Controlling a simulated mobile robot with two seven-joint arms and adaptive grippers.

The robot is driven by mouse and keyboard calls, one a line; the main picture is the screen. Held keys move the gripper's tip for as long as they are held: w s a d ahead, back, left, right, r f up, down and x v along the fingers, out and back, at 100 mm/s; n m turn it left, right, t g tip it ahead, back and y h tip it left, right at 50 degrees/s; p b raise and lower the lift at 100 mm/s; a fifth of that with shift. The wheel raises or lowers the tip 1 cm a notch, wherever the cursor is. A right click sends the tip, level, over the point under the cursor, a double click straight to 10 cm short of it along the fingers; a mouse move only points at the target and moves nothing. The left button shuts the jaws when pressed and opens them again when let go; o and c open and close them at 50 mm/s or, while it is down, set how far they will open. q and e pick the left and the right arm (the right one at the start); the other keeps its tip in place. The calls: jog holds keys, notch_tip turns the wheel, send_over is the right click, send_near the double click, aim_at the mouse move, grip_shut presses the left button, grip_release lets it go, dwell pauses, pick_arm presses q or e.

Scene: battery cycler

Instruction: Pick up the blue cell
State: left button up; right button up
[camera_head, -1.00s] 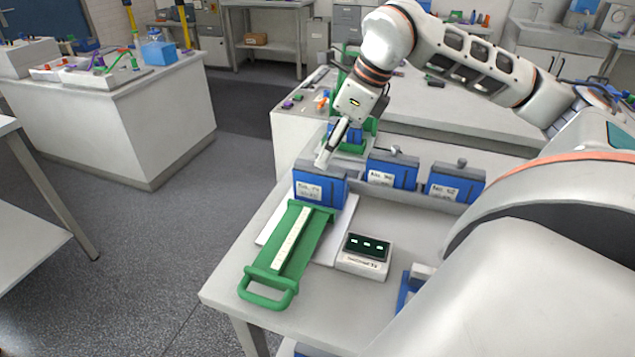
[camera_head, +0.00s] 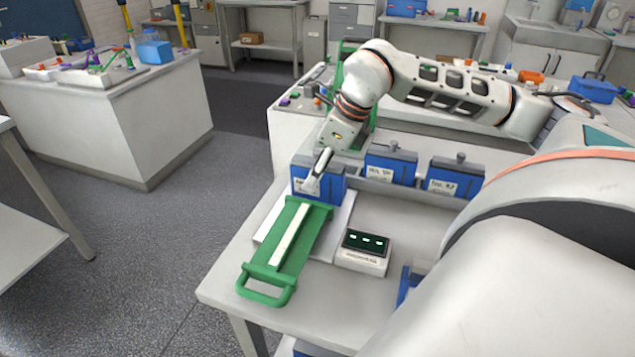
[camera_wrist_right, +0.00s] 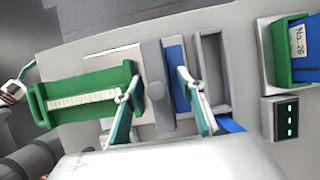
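A blue cell (camera_head: 330,183) with a grey top and a white label stands at the back left of the table, at the far end of a green handled tray (camera_head: 262,272). My right gripper (camera_head: 312,186) is low over this cell and hides part of its label. In the wrist view my right gripper (camera_wrist_right: 155,88) is open, its fingers on either side of the cell's grey top (camera_wrist_right: 153,86). A gap shows at the left finger; contact at the right finger cannot be told. Two more blue cells (camera_head: 390,167) (camera_head: 455,180) stand to the right. My left gripper is not in view.
A small display box (camera_head: 363,251) stands right of the green tray. In the wrist view, an empty grey slot (camera_wrist_right: 212,70) lies right of the cell, and a blue cell labelled No. 26 (camera_wrist_right: 294,48) sits in a green holder.

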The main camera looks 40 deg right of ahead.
grip_shut()
jog(key=shift+w+r, duration=0.1)
